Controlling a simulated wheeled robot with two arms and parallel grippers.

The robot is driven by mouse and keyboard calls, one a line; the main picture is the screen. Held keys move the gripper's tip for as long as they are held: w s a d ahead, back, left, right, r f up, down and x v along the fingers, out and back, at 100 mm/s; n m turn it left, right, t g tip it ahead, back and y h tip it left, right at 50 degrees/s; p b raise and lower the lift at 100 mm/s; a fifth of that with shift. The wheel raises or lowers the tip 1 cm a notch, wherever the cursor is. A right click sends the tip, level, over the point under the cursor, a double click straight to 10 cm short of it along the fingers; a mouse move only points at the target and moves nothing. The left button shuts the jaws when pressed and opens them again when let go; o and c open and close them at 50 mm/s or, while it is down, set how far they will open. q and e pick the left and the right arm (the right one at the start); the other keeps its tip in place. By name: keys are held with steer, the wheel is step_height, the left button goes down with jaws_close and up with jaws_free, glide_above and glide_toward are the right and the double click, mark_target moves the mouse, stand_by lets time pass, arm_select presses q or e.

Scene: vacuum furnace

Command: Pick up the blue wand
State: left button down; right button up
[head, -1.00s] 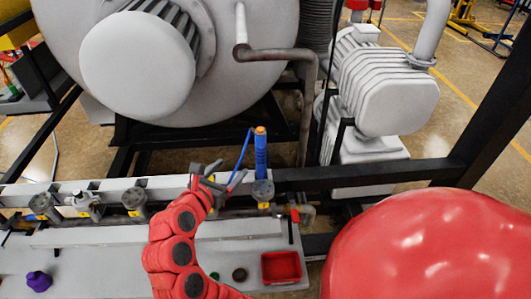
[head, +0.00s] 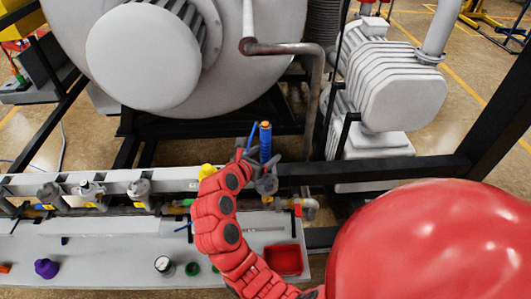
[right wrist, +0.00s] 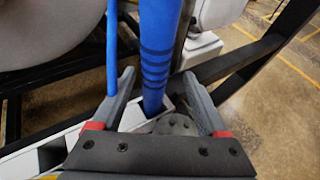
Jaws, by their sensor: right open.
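The blue wand (head: 265,140) stands upright on the pale rail, with an orange tip and a thin blue hose beside it. My right gripper (head: 263,162) is at the wand's lower part, with its jaws open. In the right wrist view, the wand (right wrist: 158,50) passes between the two grey fingers of the gripper (right wrist: 157,88). A gap shows between the wand and the right finger. The thin hose (right wrist: 112,50) runs close along the left finger. The wand's lower end is partly hidden by the gripper. My left gripper is not in view.
A pale rail (head: 110,186) with several valves runs left of the wand. Below it, a grey shelf (head: 105,255) carries a red tray (head: 284,260), a purple knob (head: 46,268) and a gauge (head: 163,264). A large grey furnace body (head: 250,80) stands behind.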

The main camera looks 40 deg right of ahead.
steer(key=w+d, duration=0.1)
steer(key=w+d+f+p, duration=0.1)
steer(key=d, duration=0.1)
steer(key=shift+w+d+p, duration=0.2)
steer(key=shift+d+p, duration=0.1)
steer(key=shift+w+d+f, duration=0.15)
steer(key=shift+w+d, duration=0.05)
steer(key=shift+d, duration=0.1)
jaws_close()
